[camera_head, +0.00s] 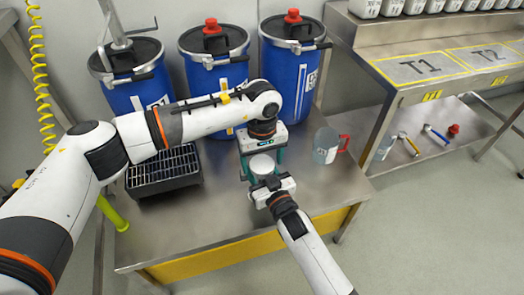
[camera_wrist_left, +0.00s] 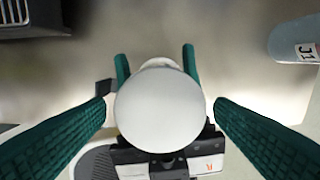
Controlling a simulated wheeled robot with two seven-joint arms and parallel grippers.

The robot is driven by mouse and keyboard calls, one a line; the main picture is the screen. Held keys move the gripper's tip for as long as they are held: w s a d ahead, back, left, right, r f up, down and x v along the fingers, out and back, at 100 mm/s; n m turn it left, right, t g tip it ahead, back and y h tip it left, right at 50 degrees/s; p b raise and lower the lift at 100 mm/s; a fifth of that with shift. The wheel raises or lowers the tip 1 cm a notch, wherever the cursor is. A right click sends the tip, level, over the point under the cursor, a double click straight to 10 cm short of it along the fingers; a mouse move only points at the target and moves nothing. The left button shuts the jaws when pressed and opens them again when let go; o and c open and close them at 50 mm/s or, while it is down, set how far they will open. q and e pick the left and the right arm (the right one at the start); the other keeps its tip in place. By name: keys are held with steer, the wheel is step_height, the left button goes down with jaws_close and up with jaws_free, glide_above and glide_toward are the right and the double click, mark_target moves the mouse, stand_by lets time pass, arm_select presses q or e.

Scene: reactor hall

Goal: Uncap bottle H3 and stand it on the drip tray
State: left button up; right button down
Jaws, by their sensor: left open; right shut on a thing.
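A white bottle (camera_head: 262,165), seen from above in the left wrist view as a white round top (camera_wrist_left: 160,108), is held over the bench. No label shows on it, so I cannot tell whether it is H3. My right gripper (camera_head: 270,183) is shut on the bottle from the near side. My left gripper (camera_head: 262,154) points down over the bottle, open, its green fingers (camera_wrist_left: 160,103) on either side of the top with gaps. The drip tray (camera_head: 163,182), a black box with a slatted grate, stands left of the bottle; its corner shows in the left wrist view (camera_wrist_left: 35,33).
A jug with a red handle (camera_head: 325,148) stands right of the bottle; it also shows in the left wrist view (camera_wrist_left: 293,40). Three blue drums (camera_head: 212,80) stand behind. A rack with T1 and T2 areas (camera_head: 440,65) is at right. The front bench (camera_head: 205,222) is clear.

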arm_select(q)
steer(key=shift+f, duration=0.1)
steer(key=c, duration=1)
steer(key=n, duration=0.3)
steer(key=shift+n, duration=0.4)
steer(key=n, duration=0.4)
steer(key=shift+n, duration=0.3)
steer(key=n, duration=0.6)
steer(key=shift+n, duration=0.4)
steer(key=n, duration=0.6)
steer(key=shift+n, duration=0.4)
steer(key=n, duration=0.7)
steer(key=shift+n, duration=0.4)
steer(key=shift+r, duration=0.25)
